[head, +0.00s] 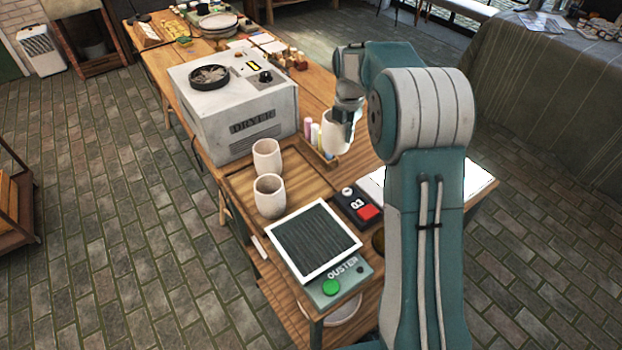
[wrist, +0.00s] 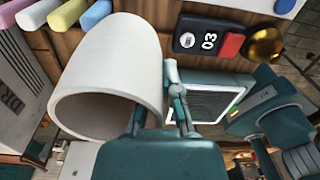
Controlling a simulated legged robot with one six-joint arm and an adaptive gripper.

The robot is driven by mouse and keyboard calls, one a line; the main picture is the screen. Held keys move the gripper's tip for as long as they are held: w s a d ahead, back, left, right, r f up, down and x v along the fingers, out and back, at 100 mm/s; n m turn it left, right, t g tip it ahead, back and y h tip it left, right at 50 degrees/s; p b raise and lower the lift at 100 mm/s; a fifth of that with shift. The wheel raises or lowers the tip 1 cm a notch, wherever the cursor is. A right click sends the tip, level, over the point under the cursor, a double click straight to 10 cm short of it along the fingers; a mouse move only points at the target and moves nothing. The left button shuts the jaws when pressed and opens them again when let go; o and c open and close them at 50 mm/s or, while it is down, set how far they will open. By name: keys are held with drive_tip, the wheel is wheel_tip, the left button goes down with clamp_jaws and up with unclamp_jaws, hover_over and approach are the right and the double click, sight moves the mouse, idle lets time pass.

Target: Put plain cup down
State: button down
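A plain white cup (head: 336,133) is held in my gripper (head: 348,122), raised above the table to the right of the dryer. In the wrist view the cup (wrist: 112,65) fills the left half with its open mouth toward the camera. Two more plain cups, a rear one (head: 267,157) and a front one (head: 269,195), stand upright on the left side of a wooden tray (head: 310,182).
The dryer (head: 240,105) stands behind the tray. Colored sticks (head: 312,132) are beside the held cup. The tray's right part is clear.

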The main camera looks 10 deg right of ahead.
drive_tip(key=s+a+f, duration=0.1)
drive_tip(key=a+f, duration=0.1)
drive_tip(key=s+a+f, duration=0.2)
drive_tip(key=a+f, duration=0.1)
drive_tip(key=s+a+f, duration=0.1)
drive_tip(key=a+f, duration=0.1)
drive_tip(key=a, duration=0.1)
drive_tip(key=shift+s+f, duration=0.15)
drive_tip(key=shift+f, duration=0.05)
drive_tip(key=shift+a+f, duration=0.15)
drive_tip(key=shift+f, duration=0.7)
drive_tip(key=shift+a+f, duration=0.15)
drive_tip(key=shift+f, duration=0.65)
drive_tip(key=c, duration=0.8)
unclamp_jaws()
drive_tip(key=shift+d, duration=0.15)
drive_tip(key=shift+r, duration=0.1)
